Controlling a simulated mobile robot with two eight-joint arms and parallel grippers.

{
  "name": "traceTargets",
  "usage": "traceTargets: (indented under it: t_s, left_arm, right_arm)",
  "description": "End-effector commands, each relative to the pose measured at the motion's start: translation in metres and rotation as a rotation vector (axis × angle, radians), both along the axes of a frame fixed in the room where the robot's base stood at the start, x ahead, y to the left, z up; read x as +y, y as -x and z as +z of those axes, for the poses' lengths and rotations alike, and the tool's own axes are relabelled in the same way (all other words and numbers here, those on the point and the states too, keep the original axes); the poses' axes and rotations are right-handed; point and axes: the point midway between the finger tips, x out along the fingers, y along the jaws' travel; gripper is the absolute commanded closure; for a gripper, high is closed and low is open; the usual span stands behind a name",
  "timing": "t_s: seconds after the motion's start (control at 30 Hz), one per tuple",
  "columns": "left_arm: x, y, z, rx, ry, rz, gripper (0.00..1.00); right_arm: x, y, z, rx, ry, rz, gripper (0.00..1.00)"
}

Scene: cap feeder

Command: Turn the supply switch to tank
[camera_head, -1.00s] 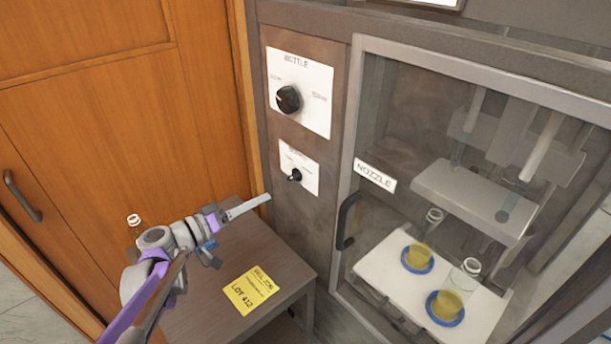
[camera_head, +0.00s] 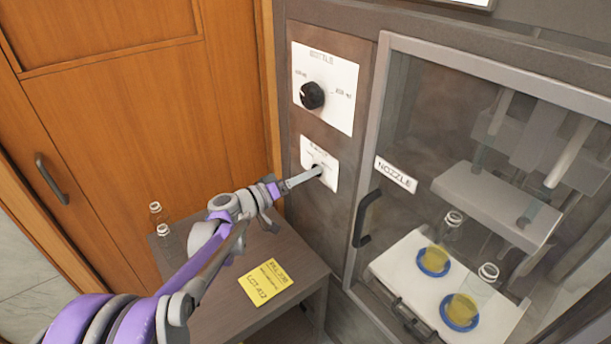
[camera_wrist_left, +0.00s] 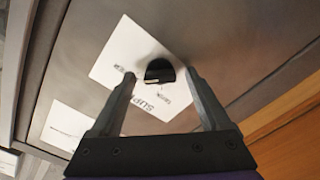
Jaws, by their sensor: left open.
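The supply switch (camera_wrist_left: 160,71) is a small black knob on a white label plate (camera_head: 327,182) below the bottle dial on the machine's front. In the head view the knob is mostly hidden behind my left gripper (camera_head: 319,171), whose tips reach the plate. In the left wrist view my left gripper (camera_wrist_left: 161,76) is open, with one finger on each side of the knob and visible gaps. The plate's lettering is partly covered, so I cannot read the switch's setting. My right gripper is not in view.
The bottle dial (camera_head: 312,96) sits above the switch. To the right is a glass door with a dark handle (camera_head: 366,218); jars on blue rings stand behind it. A small table (camera_head: 300,262) below carries a yellow note (camera_head: 265,282) and clear bottles (camera_head: 163,238).

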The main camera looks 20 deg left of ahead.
Motion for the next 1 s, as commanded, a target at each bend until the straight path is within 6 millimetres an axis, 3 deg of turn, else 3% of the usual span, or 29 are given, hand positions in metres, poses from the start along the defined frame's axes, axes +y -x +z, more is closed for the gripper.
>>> traceTargets:
  t_s: [0.17,0.6,1.0]
  left_arm:
    - [0.0002,0.0001,-0.0001,0.0,0.0,0.0,0.22]
    - [0.0004,0.0002,0.0,0.0,0.0,0.0,1.0]
    - [0.0004,0.0003,0.0001,0.041,0.053,0.0,1.0]
  right_arm:
    - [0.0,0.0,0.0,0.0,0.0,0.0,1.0]
    - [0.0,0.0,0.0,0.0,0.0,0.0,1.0]
    - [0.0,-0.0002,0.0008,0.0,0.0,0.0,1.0]
